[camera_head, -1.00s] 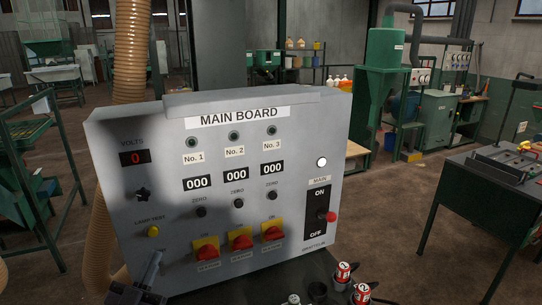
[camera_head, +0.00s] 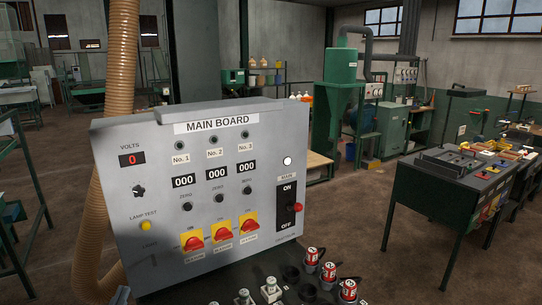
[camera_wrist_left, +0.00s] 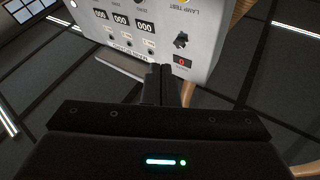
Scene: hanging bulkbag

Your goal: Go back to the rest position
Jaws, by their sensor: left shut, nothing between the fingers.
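The grey main board (camera_head: 215,265) stands in front of me in the head view. Its voltmeter reads 0, its three counters read 000, and the white lamp by the main switch (camera_head: 288,205) is lit. Only a small piece of my left gripper (camera_head: 122,295) shows at the bottom left of the head view, below the board's lower left corner. In the left wrist view my left gripper (camera_wrist_left: 166,85) is shut and empty, with the board (camera_wrist_left: 205,45) upside down beyond the fingers. My right gripper is not in view.
Several red-topped numbered fittings (camera_head: 328,271) stand at the board's foot. A ribbed tan hose (camera_head: 118,70) hangs at the left. A dark green table (camera_head: 440,200) with tools stands at right. A green machine (camera_head: 338,95) is behind. Brown floor between is clear.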

